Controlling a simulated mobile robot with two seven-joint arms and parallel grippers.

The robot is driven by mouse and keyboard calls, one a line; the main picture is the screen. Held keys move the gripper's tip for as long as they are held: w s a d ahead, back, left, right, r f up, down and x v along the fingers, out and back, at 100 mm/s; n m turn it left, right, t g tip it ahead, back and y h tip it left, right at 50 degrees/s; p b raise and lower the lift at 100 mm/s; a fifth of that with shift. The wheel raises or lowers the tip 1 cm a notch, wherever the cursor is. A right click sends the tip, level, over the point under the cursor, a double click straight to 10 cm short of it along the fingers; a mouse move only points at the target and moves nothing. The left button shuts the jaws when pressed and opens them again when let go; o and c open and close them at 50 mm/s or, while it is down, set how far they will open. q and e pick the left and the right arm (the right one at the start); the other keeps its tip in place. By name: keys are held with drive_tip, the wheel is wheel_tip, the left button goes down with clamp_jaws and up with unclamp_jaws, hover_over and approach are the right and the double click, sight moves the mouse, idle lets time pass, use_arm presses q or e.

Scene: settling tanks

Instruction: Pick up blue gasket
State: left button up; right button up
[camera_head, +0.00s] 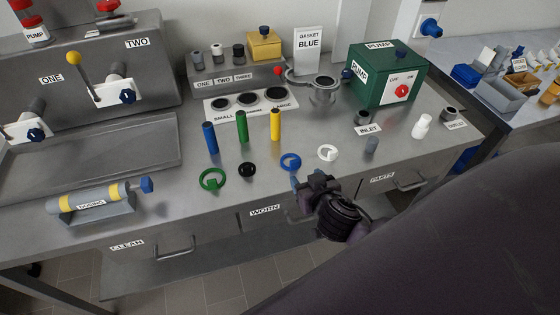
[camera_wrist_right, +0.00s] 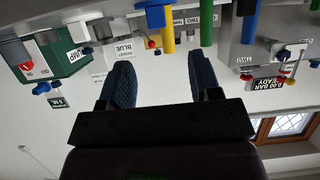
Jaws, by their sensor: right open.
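The blue gasket (camera_head: 291,162) is a small ring lying flat on the grey bench top, in front of the yellow post. My right gripper (camera_head: 308,182) is just in front of it and slightly right, near the bench's front edge. In the head view I see no gap between the gripper and the gasket clearly. In the right wrist view the two dark fingers of the right gripper (camera_wrist_right: 162,75) stand apart with nothing between them. That view is upside down, and I cannot tell the gasket in it for sure. My left gripper is not in view.
A green gasket (camera_head: 213,179), a black one (camera_head: 247,170) and a white one (camera_head: 328,153) lie nearby. Blue (camera_head: 210,138), green (camera_head: 242,127) and yellow (camera_head: 275,124) posts stand behind. A sign (camera_head: 308,48) reads GASKET BLUE. The green pump box (camera_head: 385,78) stands back right.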

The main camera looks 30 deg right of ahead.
sight(294, 160)
drive_tip(key=x, duration=0.5)
drive_tip(key=shift+d+f, duration=0.15)
drive_tip(key=shift+d, duration=0.15)
drive_tip(key=x, duration=0.4)
drive_tip(key=shift+w+r+p, duration=0.2)
drive_tip(key=shift+w+p, duration=0.1)
drive_tip(key=shift+w, duration=0.05)
drive_tip(key=shift+w+d+f, duration=0.1)
drive_tip(key=shift+w+f, duration=0.1)
drive_tip(key=shift+w, duration=0.2)
drive_tip(key=shift+c, duration=0.3)
drive_tip(key=c, duration=0.9)
drive_tip(key=shift+r, duration=0.1)
drive_tip(key=shift+c, duration=0.2)
